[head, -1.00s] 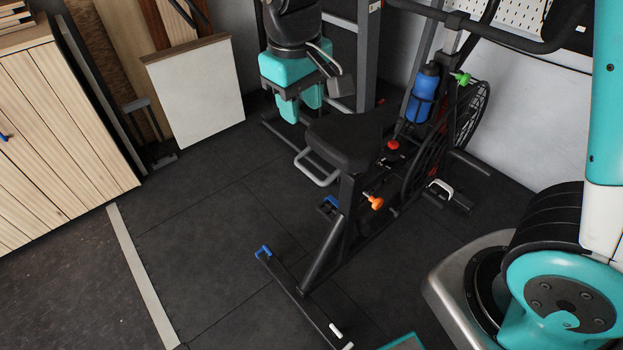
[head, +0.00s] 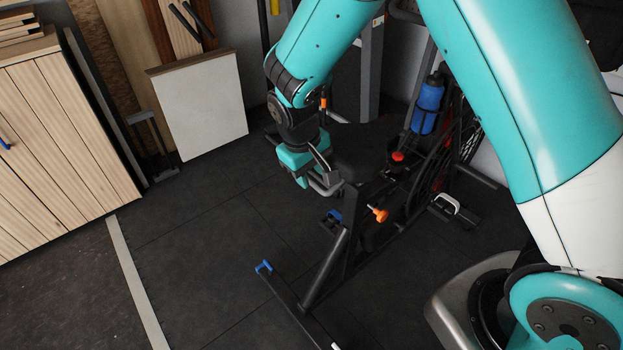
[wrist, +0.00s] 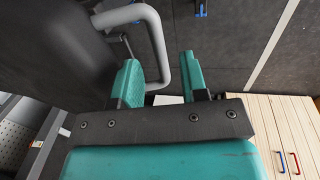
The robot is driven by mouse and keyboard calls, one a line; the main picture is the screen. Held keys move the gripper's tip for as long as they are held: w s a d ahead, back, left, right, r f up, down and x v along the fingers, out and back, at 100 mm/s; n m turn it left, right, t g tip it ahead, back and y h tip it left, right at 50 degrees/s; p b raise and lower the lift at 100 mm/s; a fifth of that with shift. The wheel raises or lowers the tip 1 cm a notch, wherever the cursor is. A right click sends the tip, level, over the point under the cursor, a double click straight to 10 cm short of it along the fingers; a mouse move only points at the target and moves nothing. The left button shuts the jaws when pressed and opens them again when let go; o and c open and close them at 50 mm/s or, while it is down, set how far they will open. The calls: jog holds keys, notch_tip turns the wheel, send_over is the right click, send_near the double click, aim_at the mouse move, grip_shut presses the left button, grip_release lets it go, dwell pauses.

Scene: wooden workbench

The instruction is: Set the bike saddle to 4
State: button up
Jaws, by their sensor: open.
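The exercise bike's black saddle (head: 360,152) sits on its post in the head view, partly hidden by my arm. It fills the upper left of the wrist view (wrist: 50,50). A grey loop handle (wrist: 156,40) sticks out from the saddle's end. My teal gripper (head: 302,180) is open beside this handle. In the wrist view the handle's tube shows between my two fingers (wrist: 160,70), and I cannot tell whether they touch it. An orange knob (head: 379,214) is on the frame below the saddle. No scale or number is readable.
A red knob (head: 398,156) and a blue bottle (head: 427,107) are on the bike frame. The bike's rear foot has a blue end (head: 263,267). A wooden cabinet (head: 60,140) and a white panel (head: 200,100) stand left.

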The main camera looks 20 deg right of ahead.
jog(key=shift+d+f, duration=0.2)
jog(key=shift+f, duration=0.9)
grip_shut()
notch_tip(320, 180, up, 6)
jog(key=p, duration=0.5)
jog(key=shift+w+r, duration=0.1)
jog(key=shift+r, duration=0.15)
jog(key=shift+f, duration=0.15)
grip_release()
